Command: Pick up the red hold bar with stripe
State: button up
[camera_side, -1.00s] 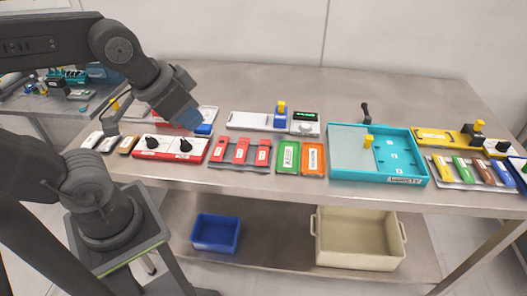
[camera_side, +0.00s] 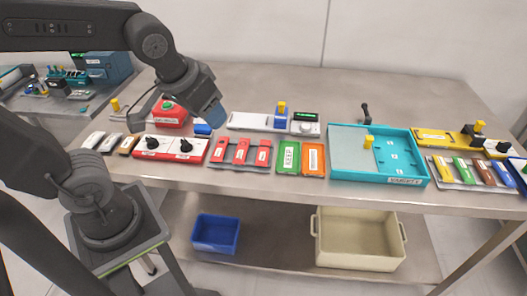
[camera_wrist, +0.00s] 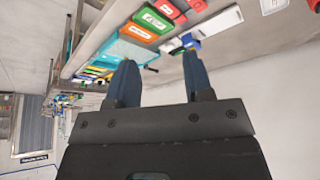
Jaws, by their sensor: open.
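Three red bars (camera_side: 241,152) with white labels lie side by side on a grey rack at the front of the table. I cannot tell which one has a stripe. Red pieces also show at the top of the wrist view (camera_wrist: 167,8). My gripper (camera_side: 211,112) is up in the air behind and left of the bars, apart from them. In the wrist view its two blue fingers (camera_wrist: 160,75) are spread with nothing between them.
A red panel with two black knobs (camera_side: 168,148) is left of the rack. A green block (camera_side: 288,156) and an orange block (camera_side: 313,158) are right of it, then a teal tray (camera_side: 420,160). A white device (camera_side: 250,121) stands behind. The table's back is clear.

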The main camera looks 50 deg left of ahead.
jog(key=w+f+n+g+y, duration=0.15)
jog(key=w+f+n, duration=0.25)
jog(key=w, duration=0.4)
jog(key=n, duration=0.3)
send_near(264, 151)
jog(key=shift+y, duration=0.45)
jog(key=x, duration=0.8)
jog(key=shift+w+d+f, duration=0.1)
jog(key=shift+d+f, duration=0.1)
jog(key=shift+f, duration=0.15)
jog(key=c, duration=0.7)
